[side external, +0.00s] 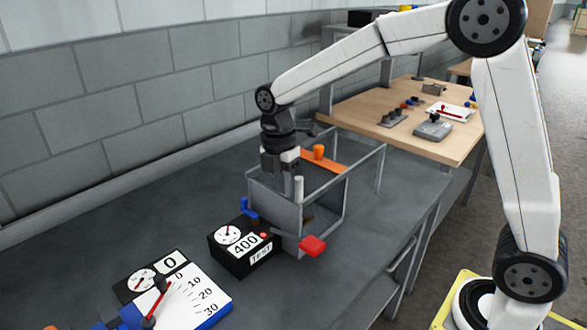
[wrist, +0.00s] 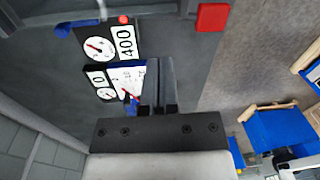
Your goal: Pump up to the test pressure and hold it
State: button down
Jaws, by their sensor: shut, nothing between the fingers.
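My gripper (side external: 290,186) is shut and empty, pointing down over the near end of a grey open-topped frame box on the bench. In the wrist view its fingers (wrist: 159,82) lie together. A pale upright post (side external: 299,188) is close by its tips; I cannot tell whether they touch. A black box with a dial gauge (side external: 229,234), a "400" plate (side external: 245,245) and a "TEST" label stands left of the frame box. A second black gauge box reads "0" (side external: 170,262). Beside it is a white scale marked 0 to 30 (side external: 190,295) with a red pointer lever.
A red block (side external: 313,246) sticks out from the frame box's front corner. An orange bar with a knob (side external: 319,152) spans its far side, and a blue part (side external: 248,208) is at its left. A wooden table (side external: 390,110) with small items stands behind. The bench's left back is clear.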

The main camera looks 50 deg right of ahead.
jog(key=w+a+f+m+h, duration=0.1)
jog(key=w+a+m, duration=0.1)
jog(key=w+m, duration=0.2)
jog(key=w+a+f+m+h, duration=0.2)
jog(key=w+m, duration=0.2)
jog(key=w, duration=0.6)
jog(key=shift+w+m+g, duration=0.4)
dwell(0.4)
jog(key=shift+a, duration=0.15)
dwell(1.2)
jog(key=s+d+f+m+t+y, duration=0.1)
jog(key=s+d+m, duration=0.1)
jog(key=s, duration=0.8)
jog(key=s+d+f+m+t+y, duration=0.1)
jog(key=s+d+f+m+t, duration=0.1)
jog(key=s+m, duration=0.3)
jog(key=s+d+f+m+t, duration=0.1)
jog(key=s+d+f+m, duration=0.1)
jog(key=s, duration=1.2)
jog(key=shift+s+d+m+y, duration=0.35)
jog(key=shift+d+m, duration=0.35)
jog(key=shift+d, duration=0.5)
